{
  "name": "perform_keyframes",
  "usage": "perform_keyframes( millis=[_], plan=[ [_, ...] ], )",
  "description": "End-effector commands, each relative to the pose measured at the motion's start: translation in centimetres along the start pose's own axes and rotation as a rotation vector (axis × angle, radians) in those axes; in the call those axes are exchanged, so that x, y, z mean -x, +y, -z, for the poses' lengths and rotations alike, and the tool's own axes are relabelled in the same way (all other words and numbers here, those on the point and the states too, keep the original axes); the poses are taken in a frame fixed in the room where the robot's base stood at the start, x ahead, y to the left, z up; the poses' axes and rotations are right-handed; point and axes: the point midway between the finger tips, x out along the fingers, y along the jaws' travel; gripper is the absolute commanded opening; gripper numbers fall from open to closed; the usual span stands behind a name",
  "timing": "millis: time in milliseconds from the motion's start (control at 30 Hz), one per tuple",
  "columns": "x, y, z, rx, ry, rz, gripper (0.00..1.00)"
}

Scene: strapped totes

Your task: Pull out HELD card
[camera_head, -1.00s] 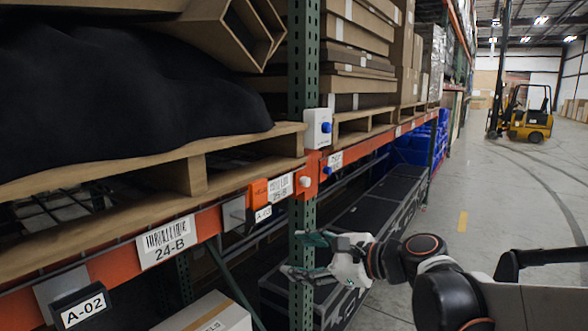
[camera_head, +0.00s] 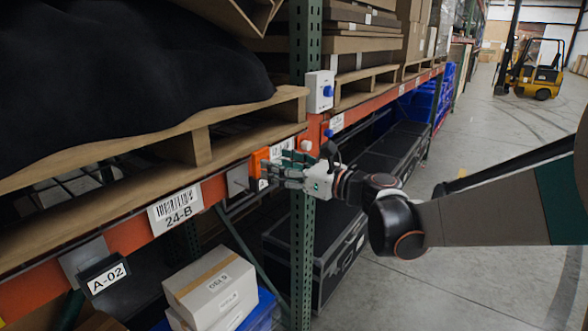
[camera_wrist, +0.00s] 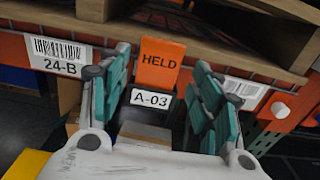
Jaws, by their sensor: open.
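The orange HELD card (camera_wrist: 160,63) stands upright in a dark holder on the orange rack beam, above the A-03 label (camera_wrist: 151,99). In the head view the card (camera_head: 259,163) is seen nearly edge-on, just left of my fingertips. My gripper (camera_wrist: 163,95) is open, with one teal-padded finger on each side of the card and label in the wrist view. In the head view my gripper (camera_head: 280,168) is in front of the beam near the green upright. I cannot tell whether the fingers touch the card; it is not gripped.
A wooden pallet (camera_head: 190,150) with a black covered load lies just above the beam. A 24-B label (camera_head: 175,213) and A-02 sign (camera_head: 105,276) sit left. Cartons (camera_head: 212,290) are below.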

Motion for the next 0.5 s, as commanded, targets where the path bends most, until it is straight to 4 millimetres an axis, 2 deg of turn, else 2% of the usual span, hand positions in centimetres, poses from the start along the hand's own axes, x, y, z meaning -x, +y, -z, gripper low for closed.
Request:
perform_keyframes(
  millis=[200,500],
  plan=[
    [-3.1,0.1,0.1,0.001,0.000,-0.002,0.58],
    [-5.8,0.0,0.0,0.001,0.000,-0.001,0.58]
  ],
)
